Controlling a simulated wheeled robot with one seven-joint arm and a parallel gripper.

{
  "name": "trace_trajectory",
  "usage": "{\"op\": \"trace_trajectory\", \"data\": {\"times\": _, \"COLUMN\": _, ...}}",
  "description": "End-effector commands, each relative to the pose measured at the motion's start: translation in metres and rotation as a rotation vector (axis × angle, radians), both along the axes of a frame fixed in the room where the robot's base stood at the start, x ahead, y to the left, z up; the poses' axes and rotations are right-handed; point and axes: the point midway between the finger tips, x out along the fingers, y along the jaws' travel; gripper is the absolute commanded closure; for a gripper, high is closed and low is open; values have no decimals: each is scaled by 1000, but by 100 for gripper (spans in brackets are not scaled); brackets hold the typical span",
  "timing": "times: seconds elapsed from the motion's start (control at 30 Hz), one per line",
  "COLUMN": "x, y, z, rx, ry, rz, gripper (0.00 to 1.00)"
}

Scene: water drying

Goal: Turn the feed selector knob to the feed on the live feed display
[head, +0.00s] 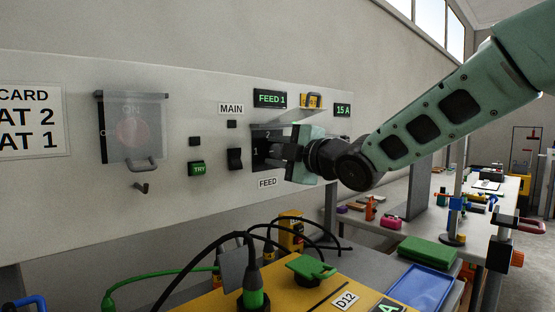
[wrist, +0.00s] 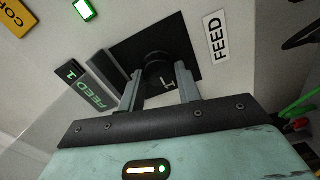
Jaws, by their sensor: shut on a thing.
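The live feed display (head: 270,98) reads FEED 1 in green; it also shows in the wrist view (wrist: 84,86). The feed selector is a black square plate (head: 263,133) above the FEED label (head: 267,183), with a 2 near its top and a 1 at its left. Its dark round knob (wrist: 157,66) shows in the wrist view. My gripper (wrist: 160,78) is shut on the knob, one finger on each side. In the head view my gripper (head: 285,153) covers the knob and the plate's right part. I cannot tell where the knob points.
Left of the selector are a black switch (head: 235,159), a green TRY button (head: 196,168) and a clear cover (head: 132,128) over a round red part. A 15 A display (head: 342,110) is at right. Cables and a yellow D12 box (head: 318,297) stand below.

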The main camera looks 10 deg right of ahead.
Motion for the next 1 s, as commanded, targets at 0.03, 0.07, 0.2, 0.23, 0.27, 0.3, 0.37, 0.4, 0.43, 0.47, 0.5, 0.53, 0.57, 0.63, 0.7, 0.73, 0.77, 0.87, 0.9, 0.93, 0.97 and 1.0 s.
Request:
{"op": "trace_trajectory", "data": {"times": 0.03, "x": 0, "y": -1, "z": -1, "rx": -5, "ry": -2, "rz": -2, "gripper": 89}}
{"op": "trace_trajectory", "data": {"times": 0.07, "x": 0, "y": -1, "z": -1, "rx": -6, "ry": -3, "rz": -2, "gripper": 89}}
{"op": "trace_trajectory", "data": {"times": 0.2, "x": 0, "y": -1, "z": 0, "rx": -8, "ry": -4, "rz": -2, "gripper": 89}}
{"op": "trace_trajectory", "data": {"times": 0.23, "x": 0, "y": -1, "z": 0, "rx": -9, "ry": -3, "rz": -2, "gripper": 89}}
{"op": "trace_trajectory", "data": {"times": 0.27, "x": 0, "y": -1, "z": 0, "rx": -7, "ry": -4, "rz": -2, "gripper": 89}}
{"op": "trace_trajectory", "data": {"times": 0.3, "x": 0, "y": -1, "z": 0, "rx": -8, "ry": -3, "rz": -2, "gripper": 89}}
{"op": "trace_trajectory", "data": {"times": 0.37, "x": 0, "y": -1, "z": 0, "rx": -7, "ry": -4, "rz": -2, "gripper": 89}}
{"op": "trace_trajectory", "data": {"times": 0.4, "x": 0, "y": -1, "z": 0, "rx": -7, "ry": -4, "rz": -2, "gripper": 89}}
{"op": "trace_trajectory", "data": {"times": 0.43, "x": 0, "y": -1, "z": 0, "rx": -7, "ry": -4, "rz": -2, "gripper": 61}}
{"op": "trace_trajectory", "data": {"times": 0.47, "x": 0, "y": -1, "z": -1, "rx": -7, "ry": -4, "rz": -2, "gripper": 52}}
{"op": "trace_trajectory", "data": {"times": 0.5, "x": 0, "y": -1, "z": 0, "rx": -7, "ry": -4, "rz": -2, "gripper": 45}}
{"op": "trace_trajectory", "data": {"times": 0.53, "x": 0, "y": -1, "z": 0, "rx": -6, "ry": -3, "rz": -1, "gripper": 45}}
{"op": "trace_trajectory", "data": {"times": 0.57, "x": 0, "y": -1, "z": 0, "rx": -6, "ry": -3, "rz": -1, "gripper": 45}}
{"op": "trace_trajectory", "data": {"times": 0.63, "x": 0, "y": 0, "z": 0, "rx": -6, "ry": -3, "rz": -1, "gripper": 45}}
{"op": "trace_trajectory", "data": {"times": 0.7, "x": 0, "y": 0, "z": 0, "rx": -6, "ry": -3, "rz": -1, "gripper": 45}}
{"op": "trace_trajectory", "data": {"times": 0.73, "x": 0, "y": 0, "z": 0, "rx": -6, "ry": -3, "rz": -1, "gripper": 45}}
{"op": "trace_trajectory", "data": {"times": 0.77, "x": 0, "y": -1, "z": 0, "rx": -6, "ry": -3, "rz": -1, "gripper": 45}}
{"op": "trace_trajectory", "data": {"times": 0.87, "x": -3, "y": -3, "z": 0, "rx": -6, "ry": -4, "rz": -1, "gripper": 45}}
{"op": "trace_trajectory", "data": {"times": 0.9, "x": -7, "y": -5, "z": 0, "rx": -6, "ry": -4, "rz": -2, "gripper": 45}}
{"op": "trace_trajectory", "data": {"times": 0.93, "x": -9, "y": -7, "z": 0, "rx": -6, "ry": -4, "rz": -2, "gripper": 45}}
{"op": "trace_trajectory", "data": {"times": 0.97, "x": -13, "y": -10, "z": 0, "rx": -6, "ry": -4, "rz": -2, "gripper": 45}}
{"op": "trace_trajectory", "data": {"times": 1.0, "x": -18, "y": -14, "z": 1, "rx": -6, "ry": -5, "rz": -2, "gripper": 45}}
